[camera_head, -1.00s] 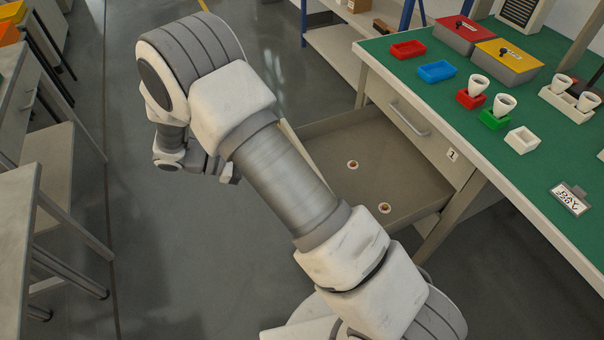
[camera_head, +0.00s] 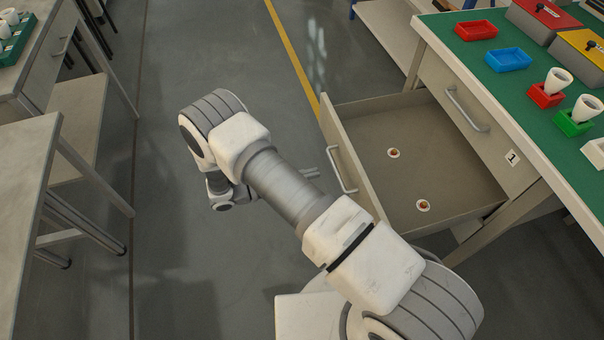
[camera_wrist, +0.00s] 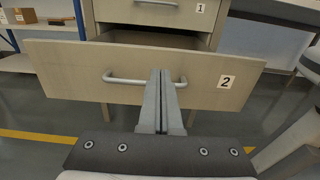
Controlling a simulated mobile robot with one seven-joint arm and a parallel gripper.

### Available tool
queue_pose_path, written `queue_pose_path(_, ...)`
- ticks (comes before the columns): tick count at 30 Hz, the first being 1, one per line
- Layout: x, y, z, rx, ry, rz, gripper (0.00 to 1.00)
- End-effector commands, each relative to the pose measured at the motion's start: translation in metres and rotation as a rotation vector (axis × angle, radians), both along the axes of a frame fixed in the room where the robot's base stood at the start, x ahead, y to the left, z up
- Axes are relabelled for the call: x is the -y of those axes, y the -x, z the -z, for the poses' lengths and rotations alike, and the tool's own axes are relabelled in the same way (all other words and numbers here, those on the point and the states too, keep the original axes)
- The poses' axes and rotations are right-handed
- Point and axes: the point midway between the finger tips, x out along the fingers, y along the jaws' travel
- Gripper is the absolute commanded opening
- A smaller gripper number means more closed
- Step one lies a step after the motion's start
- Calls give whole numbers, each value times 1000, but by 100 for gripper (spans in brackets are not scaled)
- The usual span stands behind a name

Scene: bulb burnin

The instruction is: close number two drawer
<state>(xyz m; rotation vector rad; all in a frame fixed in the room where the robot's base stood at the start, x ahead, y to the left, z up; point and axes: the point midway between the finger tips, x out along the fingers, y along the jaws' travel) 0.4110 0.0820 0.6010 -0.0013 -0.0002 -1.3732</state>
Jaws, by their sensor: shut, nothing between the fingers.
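The number two drawer (camera_head: 405,150) is pulled out below the green-topped workbench. Its open tray holds two small round items on white discs. In the wrist view its front panel (camera_wrist: 60,75) faces me, with a bar handle (camera_wrist: 125,80) and a "2" label (camera_wrist: 226,82). My gripper (camera_wrist: 162,72) is shut and empty. In the wrist view its fingertips overlap the middle of the handle; I cannot tell whether they touch it. In the head view my gripper (camera_head: 310,173) points right toward the drawer front, a little left of its handle (camera_head: 342,170).
The drawer labelled 1 (camera_head: 480,120) above is closed. Another bench with a shelf (camera_head: 80,115) stands at the left. The floor (camera_head: 190,270) between the benches is clear.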

Motion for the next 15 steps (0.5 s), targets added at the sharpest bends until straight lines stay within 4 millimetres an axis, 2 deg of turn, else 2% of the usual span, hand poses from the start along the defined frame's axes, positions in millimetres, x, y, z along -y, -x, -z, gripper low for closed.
queue_pose_path(1,13,-2,1,-1,2,6,0)
queue_pose_path(6,48,-9,1,0,0,5,0)
queue_pose_path(12,79,-15,1,0,-2,4,0)
queue_pose_path(15,87,-17,1,1,-1,2,0)
